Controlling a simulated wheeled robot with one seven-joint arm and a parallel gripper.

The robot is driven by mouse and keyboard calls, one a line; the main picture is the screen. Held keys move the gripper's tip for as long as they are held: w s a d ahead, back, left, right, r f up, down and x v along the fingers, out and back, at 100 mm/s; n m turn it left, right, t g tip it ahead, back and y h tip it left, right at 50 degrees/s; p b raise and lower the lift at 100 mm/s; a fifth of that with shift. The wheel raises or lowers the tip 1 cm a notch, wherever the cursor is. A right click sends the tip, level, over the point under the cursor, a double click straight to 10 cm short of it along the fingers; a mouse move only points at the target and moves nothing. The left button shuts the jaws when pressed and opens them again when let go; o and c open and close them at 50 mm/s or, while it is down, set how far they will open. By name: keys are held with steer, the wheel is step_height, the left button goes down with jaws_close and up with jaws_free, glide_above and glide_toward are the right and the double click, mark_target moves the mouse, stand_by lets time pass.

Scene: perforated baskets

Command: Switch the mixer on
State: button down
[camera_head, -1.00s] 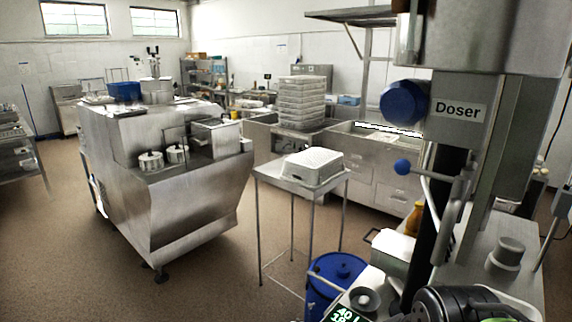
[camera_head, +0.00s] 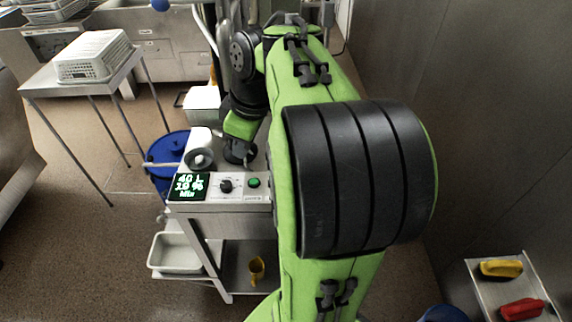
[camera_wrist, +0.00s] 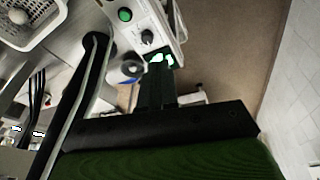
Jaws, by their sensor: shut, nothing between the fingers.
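The mixer's control panel (camera_head: 228,188) is on the front of the metal unit. In the wrist view the green button (camera_wrist: 125,14), knob (camera_wrist: 148,37) and display (camera_wrist: 160,59) show at the top. My gripper (camera_wrist: 157,68) is shut and empty, its dark fingers overlapping the view just below the display. Their gap to the panel cannot be judged. In the head view the fingertips cannot be made out beside my arm.
A blue drum (camera_head: 170,150) stands left of the panel. A white perforated basket (camera_head: 92,55) sits on a metal stand. A white tray (camera_head: 176,254) and yellow scoop (camera_head: 257,270) are below. Another basket (camera_wrist: 28,18) shows in the wrist view.

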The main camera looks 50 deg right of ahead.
steer(key=s+d+f+n+y+b, duration=0.15)
steer(key=d+f, duration=0.25)
steer(key=d, duration=0.5)
steer(key=s+d+f+n, duration=0.2)
steer(key=s+d+f, duration=0.1)
steer(key=d, duration=0.6)
steer(key=b+x, duration=0.1)
steer(key=x, duration=0.3)
steer(key=b+x, duration=0.1)
steer(key=x, duration=0.3)
steer(key=b+x, duration=0.2)
steer(key=x, duration=0.3)
steer(key=shift+s+d+f, duration=0.25)
steer(key=shift+d, duration=0.1)
steer(key=shift+p, duration=0.4)
